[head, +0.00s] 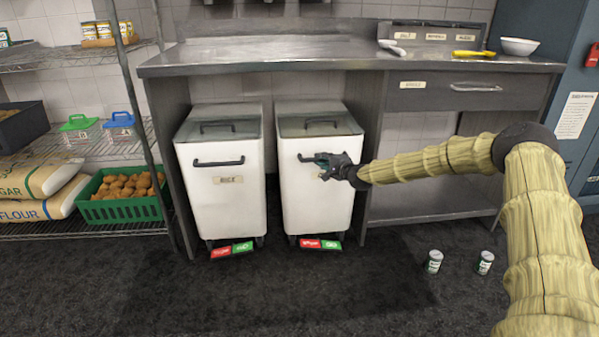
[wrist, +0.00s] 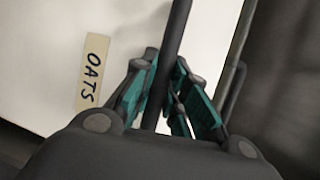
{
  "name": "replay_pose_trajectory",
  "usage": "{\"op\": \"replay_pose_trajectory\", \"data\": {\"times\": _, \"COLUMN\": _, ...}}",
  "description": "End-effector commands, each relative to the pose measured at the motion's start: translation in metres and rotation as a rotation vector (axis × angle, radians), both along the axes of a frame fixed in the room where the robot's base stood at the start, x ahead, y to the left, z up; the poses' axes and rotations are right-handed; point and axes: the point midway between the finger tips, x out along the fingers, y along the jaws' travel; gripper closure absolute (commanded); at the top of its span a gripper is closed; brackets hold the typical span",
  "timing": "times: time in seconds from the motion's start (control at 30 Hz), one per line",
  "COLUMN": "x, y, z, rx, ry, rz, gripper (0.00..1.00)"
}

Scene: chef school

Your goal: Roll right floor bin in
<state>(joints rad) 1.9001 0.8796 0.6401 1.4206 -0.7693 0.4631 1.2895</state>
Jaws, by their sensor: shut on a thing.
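The right floor bin (head: 315,200) is a white bin with a clear lid, standing upright under the steel counter. In the wrist view its white front (wrist: 45,60) carries a label (wrist: 92,72) reading OATS. My gripper (head: 322,162) is at the front of this bin, its fingers around the dark bar handle (head: 306,158). In the wrist view the handle (wrist: 178,45) passes between the teal finger pads (wrist: 170,95). My gripper hides the label in the head view. A red and green pedal plate (head: 320,243) lies at the bin's foot.
The left floor bin (head: 222,180), labelled RICE, stands beside it with a narrow gap. The counter (head: 260,52) is above both. Two cans (head: 434,261) (head: 485,262) stand on the floor at right. A wire shelf (head: 90,233) is at left. The front floor is clear.

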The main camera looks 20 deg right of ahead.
Motion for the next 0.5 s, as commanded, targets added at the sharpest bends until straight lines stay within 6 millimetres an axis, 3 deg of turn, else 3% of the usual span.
{"op": "replay_pose_trajectory", "data": {"times": 0.03, "x": 0.0, "y": -0.011, "z": -0.003, "rx": 0.0, "ry": 0.002, "rz": -0.011, "gripper": 1.0}}
{"op": "replay_pose_trajectory", "data": {"times": 0.17, "x": 0.0, "y": -0.022, "z": -0.003, "rx": -0.001, "ry": 0.002, "rz": -0.019, "gripper": 1.0}}
{"op": "replay_pose_trajectory", "data": {"times": 0.5, "x": 0.003, "y": -0.024, "z": 0.0, "rx": -0.001, "ry": -0.001, "rz": -0.022, "gripper": 1.0}}
